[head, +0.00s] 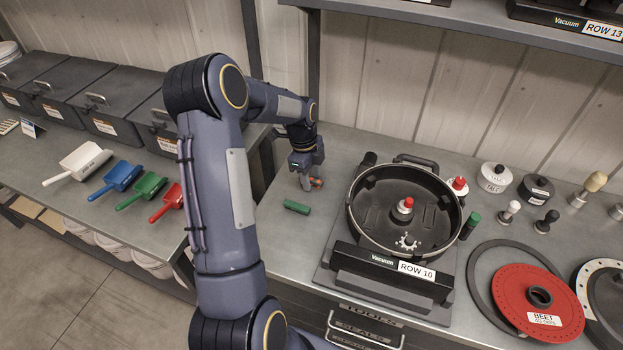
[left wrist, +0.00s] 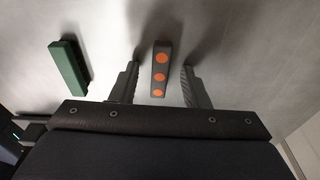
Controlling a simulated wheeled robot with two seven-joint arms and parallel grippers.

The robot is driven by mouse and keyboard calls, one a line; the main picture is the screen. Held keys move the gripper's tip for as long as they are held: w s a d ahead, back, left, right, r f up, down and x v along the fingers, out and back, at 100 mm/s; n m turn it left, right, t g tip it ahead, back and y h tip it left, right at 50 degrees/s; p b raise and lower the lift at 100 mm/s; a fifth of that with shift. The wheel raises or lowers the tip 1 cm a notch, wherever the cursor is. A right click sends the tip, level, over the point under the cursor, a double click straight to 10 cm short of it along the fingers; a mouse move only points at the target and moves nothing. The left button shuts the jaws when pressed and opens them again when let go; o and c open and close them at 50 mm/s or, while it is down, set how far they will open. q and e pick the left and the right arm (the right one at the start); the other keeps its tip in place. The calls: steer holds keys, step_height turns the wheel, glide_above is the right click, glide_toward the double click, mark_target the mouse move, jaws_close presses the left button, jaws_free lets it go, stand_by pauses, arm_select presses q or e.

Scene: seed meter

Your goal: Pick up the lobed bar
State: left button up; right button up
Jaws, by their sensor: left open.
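A dark bar with three round orange spots (left wrist: 160,70), which fits the lobed bar, lies on the grey bench top in the left wrist view. My left gripper (left wrist: 159,68) is open, with one finger on each side of this bar and a gap visible on both sides. In the head view my left gripper (head: 310,184) points down at the bench, and a bit of orange (head: 317,182) shows at its fingers. A plain green bar (left wrist: 69,67) lies to the left, outside the fingers; it also shows in the head view (head: 297,207). My right gripper is not in view.
A round black meter housing (head: 350,205) stands right of my left gripper, with a black Vacuum ROW 10 unit (head: 390,272) in front. A red disc (head: 505,300) and several knobs lie farther right. Coloured scoops (head: 143,190) lie on the left bench.

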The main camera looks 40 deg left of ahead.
arm_select(q)
jaws_close()
steer(key=shift+r, duration=0.1)
stand_by(0.3)
